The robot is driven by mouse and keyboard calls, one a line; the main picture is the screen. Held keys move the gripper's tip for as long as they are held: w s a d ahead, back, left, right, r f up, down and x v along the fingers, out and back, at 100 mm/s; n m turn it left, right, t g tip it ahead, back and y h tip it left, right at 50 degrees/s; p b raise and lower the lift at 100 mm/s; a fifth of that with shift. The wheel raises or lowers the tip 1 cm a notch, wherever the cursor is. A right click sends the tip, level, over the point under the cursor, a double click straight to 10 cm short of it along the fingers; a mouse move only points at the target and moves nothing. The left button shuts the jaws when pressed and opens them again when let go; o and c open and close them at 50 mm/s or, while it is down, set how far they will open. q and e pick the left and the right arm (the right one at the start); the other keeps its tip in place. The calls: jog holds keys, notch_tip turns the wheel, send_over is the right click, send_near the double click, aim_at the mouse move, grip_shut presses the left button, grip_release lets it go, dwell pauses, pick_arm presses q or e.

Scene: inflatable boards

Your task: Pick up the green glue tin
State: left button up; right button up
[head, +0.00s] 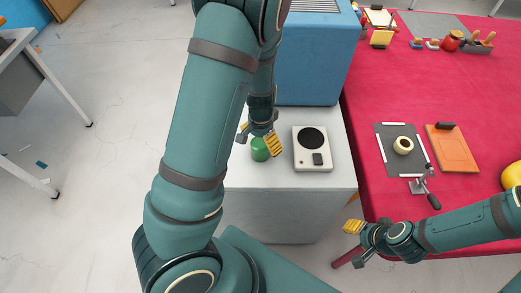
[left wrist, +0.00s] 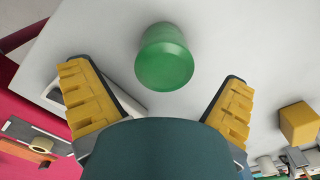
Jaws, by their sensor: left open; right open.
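The green glue tin (head: 260,150) stands on a white worktop. In the left wrist view the green tin (left wrist: 164,60) is upright, just beyond and between the open fingers, and not touched by them. My left gripper (head: 259,139) is open right at the tin; in the left wrist view its yellow finger pads (left wrist: 158,105) are apart. My left arm hides part of the worktop in the head view. My right gripper (head: 358,244) is open and empty, near the front corner of the red table.
A white scale-like device (head: 312,148) with a black disc stands right of the tin. A blue box (head: 312,60) stands behind. The red table (head: 440,95) at right holds a tape roll (head: 403,145), an orange board (head: 453,148) and several tools. A yellow block (left wrist: 299,124) shows in the left wrist view.

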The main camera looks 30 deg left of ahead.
aim_at(260, 142)
pick_arm(q)
jog(key=shift+f, duration=0.55)
jog(key=f, duration=0.1)
jog(key=f+b, duration=0.1)
jog(key=f, duration=0.1)
jog(key=shift+w+a+f, duration=0.2)
jog(key=shift+a+f, duration=0.05)
jog(key=shift+f, duration=0.05)
jog(key=shift+f+b, duration=0.3)
jog(key=shift+f, duration=0.15)
jog(key=c, duration=1.4)
